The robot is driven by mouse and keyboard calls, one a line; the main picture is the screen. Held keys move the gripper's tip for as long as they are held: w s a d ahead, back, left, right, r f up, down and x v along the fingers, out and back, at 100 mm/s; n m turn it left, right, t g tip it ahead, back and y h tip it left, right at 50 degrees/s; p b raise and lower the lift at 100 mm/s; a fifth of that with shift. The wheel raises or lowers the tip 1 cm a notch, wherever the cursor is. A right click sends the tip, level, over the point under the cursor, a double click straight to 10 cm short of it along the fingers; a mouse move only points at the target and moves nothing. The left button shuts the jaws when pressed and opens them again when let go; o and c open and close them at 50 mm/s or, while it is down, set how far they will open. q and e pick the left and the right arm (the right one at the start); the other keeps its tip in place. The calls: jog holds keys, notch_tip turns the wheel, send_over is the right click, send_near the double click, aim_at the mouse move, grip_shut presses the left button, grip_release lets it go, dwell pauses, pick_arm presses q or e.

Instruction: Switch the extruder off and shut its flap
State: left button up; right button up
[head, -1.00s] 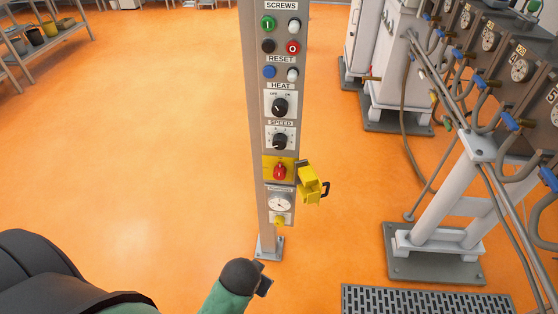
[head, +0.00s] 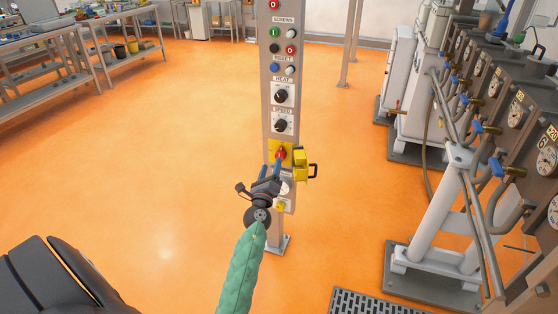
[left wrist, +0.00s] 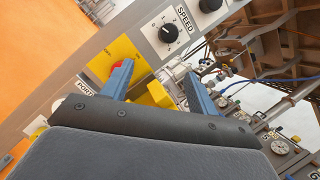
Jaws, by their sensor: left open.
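The extruder's control post (head: 281,123) stands upright in the middle of the head view. A red switch knob (head: 281,154) sits on a yellow plate (head: 273,148). The yellow flap (head: 300,168) with a black handle stands open to the right of the plate. My left gripper (head: 271,168) is open and empty, its blue fingers in front of the lower plate. In the left wrist view my left gripper (left wrist: 157,72) has one finger over part of the red knob (left wrist: 117,66), and the yellow flap (left wrist: 158,95) shows between the fingers. Contact cannot be told. My right gripper is out of view.
Above the plate are the speed dial (head: 282,124), heat dial (head: 282,95) and several buttons. A gauge below the plate is partly hidden by my gripper. Machinery with pipes (head: 470,185) stands on the right.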

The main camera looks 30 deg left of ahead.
aim_at(281, 155)
pick_arm(q)
jog(key=w+a+f+m+g+h, duration=0.1)
jog(key=w+a+f+m, duration=0.1)
jog(key=w, duration=0.5)
jog(key=w+a+f+m+g+h, duration=0.1)
jog(key=w+a+f+m+h, duration=0.1)
jog(key=w+m, duration=0.4)
jog(key=shift+w+a+f+g, duration=0.3)
jog(key=shift+w+a+f, duration=0.2)
jog(key=shift+a+f, duration=0.45)
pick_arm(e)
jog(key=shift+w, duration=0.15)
pick_arm(q)
jog(key=shift+d+f, duration=0.15)
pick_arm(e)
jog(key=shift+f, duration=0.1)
